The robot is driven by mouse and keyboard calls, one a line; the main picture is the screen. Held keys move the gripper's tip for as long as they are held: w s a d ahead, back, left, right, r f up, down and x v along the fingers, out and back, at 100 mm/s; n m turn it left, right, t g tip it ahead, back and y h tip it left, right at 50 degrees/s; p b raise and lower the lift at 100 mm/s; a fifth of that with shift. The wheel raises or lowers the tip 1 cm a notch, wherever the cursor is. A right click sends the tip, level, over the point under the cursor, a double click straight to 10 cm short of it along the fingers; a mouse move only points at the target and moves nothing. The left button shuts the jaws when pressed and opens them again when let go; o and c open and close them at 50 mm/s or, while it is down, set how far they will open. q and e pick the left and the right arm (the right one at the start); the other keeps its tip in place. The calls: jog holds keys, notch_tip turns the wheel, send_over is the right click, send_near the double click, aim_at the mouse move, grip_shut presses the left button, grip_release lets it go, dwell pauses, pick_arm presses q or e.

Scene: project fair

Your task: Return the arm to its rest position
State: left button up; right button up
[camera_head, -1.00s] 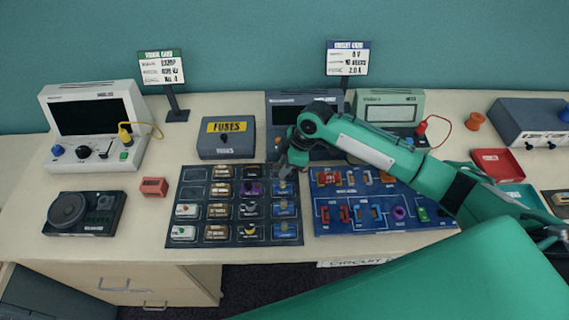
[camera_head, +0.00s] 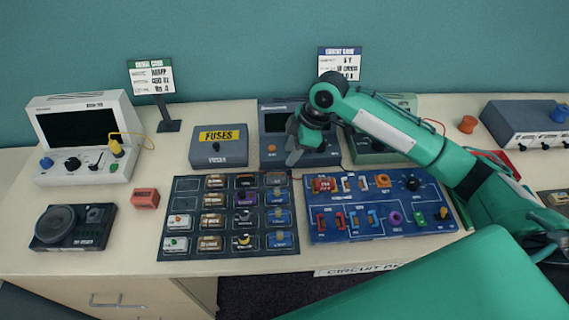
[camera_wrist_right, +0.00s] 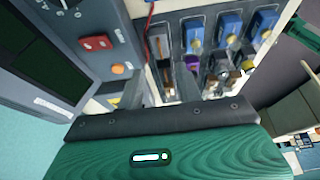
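My right arm (camera_head: 400,125) reaches in from the right of the head view. Its gripper (camera_head: 293,156) hangs in the air in front of the dark grey instrument (camera_head: 275,123), above the back edge of the component tray (camera_head: 187,215). In the right wrist view two dark fingers (camera_wrist_right: 160,90) stand apart with nothing between them. The gripper looks open and empty. The wrist view also shows the tray's blue parts (camera_wrist_right: 195,32) beyond the fingers. My left gripper is not in view.
A blue circuit board (camera_head: 330,232) lies right of the tray. A fuses box (camera_head: 218,158), a white instrument (camera_head: 60,172), a black dial unit (camera_head: 75,228) and a red block (camera_head: 145,198) stand left. Sign stands (camera_head: 168,126) rise at the back.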

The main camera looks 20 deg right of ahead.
jog(key=shift+v, duration=1.1)
